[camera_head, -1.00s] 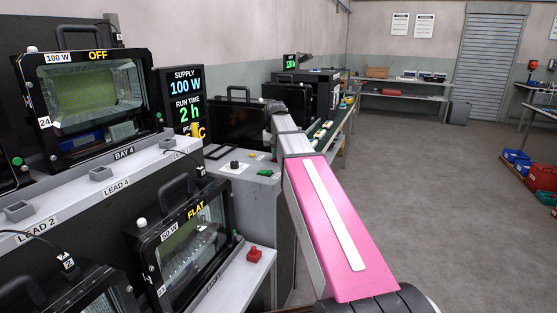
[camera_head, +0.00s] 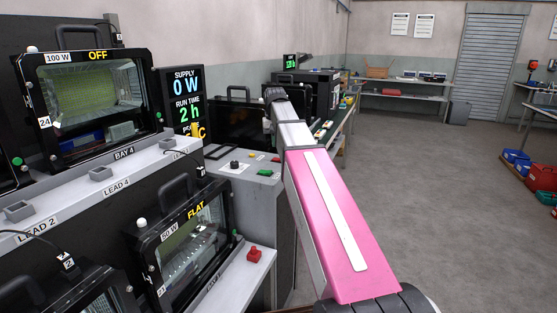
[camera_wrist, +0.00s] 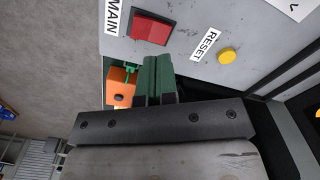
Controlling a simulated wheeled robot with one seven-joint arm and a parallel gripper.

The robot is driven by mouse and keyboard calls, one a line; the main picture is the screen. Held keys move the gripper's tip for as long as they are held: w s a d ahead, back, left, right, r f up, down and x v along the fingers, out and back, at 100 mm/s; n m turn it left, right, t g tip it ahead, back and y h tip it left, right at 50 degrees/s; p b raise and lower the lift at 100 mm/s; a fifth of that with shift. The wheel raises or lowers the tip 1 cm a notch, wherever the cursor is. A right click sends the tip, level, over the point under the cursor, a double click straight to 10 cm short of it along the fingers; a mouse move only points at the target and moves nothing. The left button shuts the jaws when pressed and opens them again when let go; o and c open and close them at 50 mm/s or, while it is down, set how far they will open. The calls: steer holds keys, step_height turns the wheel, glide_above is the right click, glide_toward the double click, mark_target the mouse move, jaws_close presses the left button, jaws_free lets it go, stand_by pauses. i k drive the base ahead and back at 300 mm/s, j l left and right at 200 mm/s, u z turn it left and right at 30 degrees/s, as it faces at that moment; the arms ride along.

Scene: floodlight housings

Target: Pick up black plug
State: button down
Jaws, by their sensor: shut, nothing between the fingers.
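A black plug (camera_head: 65,259) with a cable and a tag marked 2 sits at lower left in the head view, on the housing stand. A second dark plug (camera_head: 200,171) with a thin cable shows at the stand's right end; its details are too small to tell. My gripper (camera_wrist: 158,62) shows in the wrist view, its green fingers shut together and empty. It is over the grey control panel (camera_wrist: 190,60), close to a red MAIN button (camera_wrist: 150,28). The head view does not show my fingers. No black plug is recognisable in the wrist view.
A yellow RESET button (camera_wrist: 227,55) and an orange block (camera_wrist: 121,87) are near my fingers. Floodlight housings marked OFF (camera_head: 90,95) and FLAT (camera_head: 185,235) stand at left. The supply display (camera_head: 186,98) reads 0 W. Open floor (camera_head: 430,200) lies at right.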

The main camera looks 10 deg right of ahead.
mark_target(200, 172)
steer(key=k, duration=1)
